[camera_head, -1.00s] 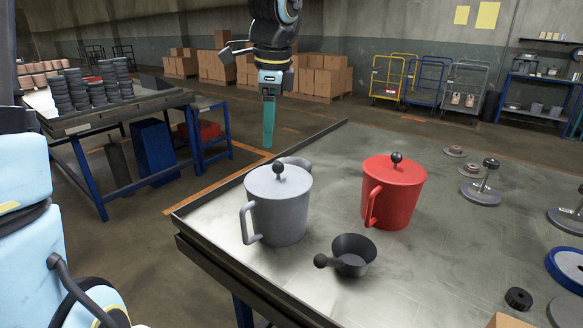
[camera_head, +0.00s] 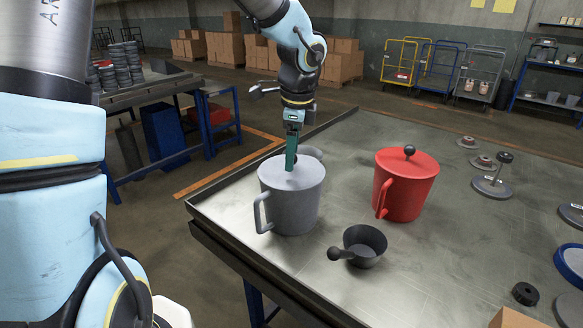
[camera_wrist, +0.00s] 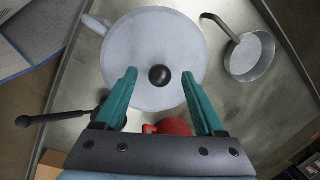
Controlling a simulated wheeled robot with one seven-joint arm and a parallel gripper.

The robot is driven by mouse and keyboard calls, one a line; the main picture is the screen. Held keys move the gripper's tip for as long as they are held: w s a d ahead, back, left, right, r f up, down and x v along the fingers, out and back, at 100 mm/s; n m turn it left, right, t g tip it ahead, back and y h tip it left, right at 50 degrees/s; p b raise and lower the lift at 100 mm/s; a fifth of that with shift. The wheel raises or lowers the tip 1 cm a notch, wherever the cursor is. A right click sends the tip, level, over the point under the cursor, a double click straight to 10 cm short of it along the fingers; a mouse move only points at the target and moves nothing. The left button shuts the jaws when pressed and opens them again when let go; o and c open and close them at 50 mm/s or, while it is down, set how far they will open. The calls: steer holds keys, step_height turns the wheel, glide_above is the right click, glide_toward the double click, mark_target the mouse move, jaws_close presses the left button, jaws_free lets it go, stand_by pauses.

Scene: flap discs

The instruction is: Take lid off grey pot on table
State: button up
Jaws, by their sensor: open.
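The grey pot (camera_head: 292,205) stands upright on the metal table, its handle toward the left in the head view. Its flat grey lid (camera_head: 272,176) is on top; in the wrist view the lid (camera_wrist: 150,35) shows as a round disc with a black ball knob (camera_wrist: 159,76). My gripper (camera_head: 290,168) points down at the lid, its green fingers hiding the knob in the head view. In the wrist view my gripper (camera_wrist: 160,90) is open, with the knob between the lines of its two fingers and clear space on both sides. The gap in height is hard to judge.
A red lidded pot (camera_head: 405,188) stands right of the grey pot. A grey pan (camera_wrist: 250,58) is beside the grey pot in the wrist view. Discs on stands (camera_head: 492,187) occupy the table's right side.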

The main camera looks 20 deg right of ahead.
steer(key=shift+f, duration=0.35)
steer(key=shift+c, duration=0.3)
jaws_close()
